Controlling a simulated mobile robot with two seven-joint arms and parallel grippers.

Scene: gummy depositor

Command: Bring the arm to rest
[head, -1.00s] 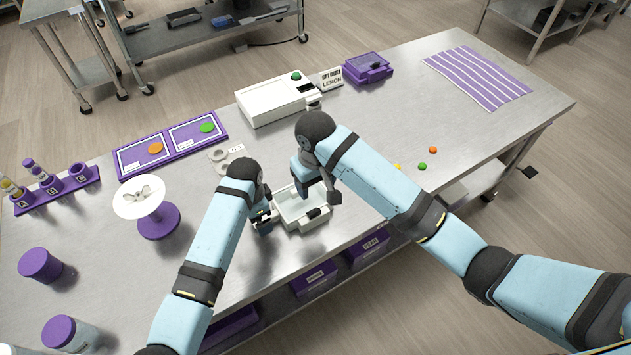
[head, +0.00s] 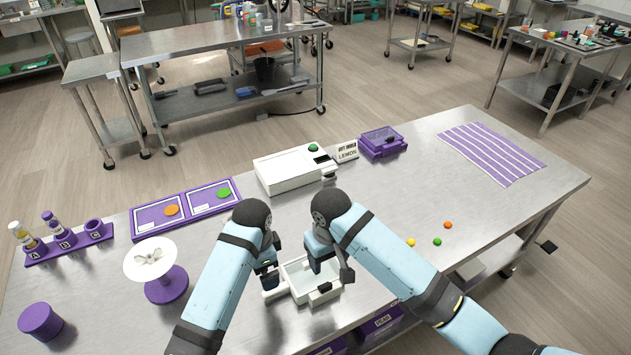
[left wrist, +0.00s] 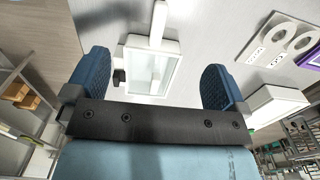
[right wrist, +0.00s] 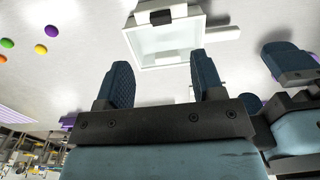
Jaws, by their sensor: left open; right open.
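My left gripper (head: 268,277) is at the left side of a small white open-topped box (head: 296,292) near the table's front edge. In the left wrist view its two blue fingers (left wrist: 157,85) are apart with nothing held, and the box (left wrist: 134,42) lies beyond them. My right gripper (head: 331,270) is over the right side of the box, which partly hides behind it. In the right wrist view its fingers (right wrist: 163,82) are apart and empty, with the box (right wrist: 138,52) beyond. Contact with the box cannot be told.
A purple stand with a white dish (head: 166,287) is at left. Small coloured gummies (head: 437,242) lie at right. A striped mat (head: 490,152) is at far right.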

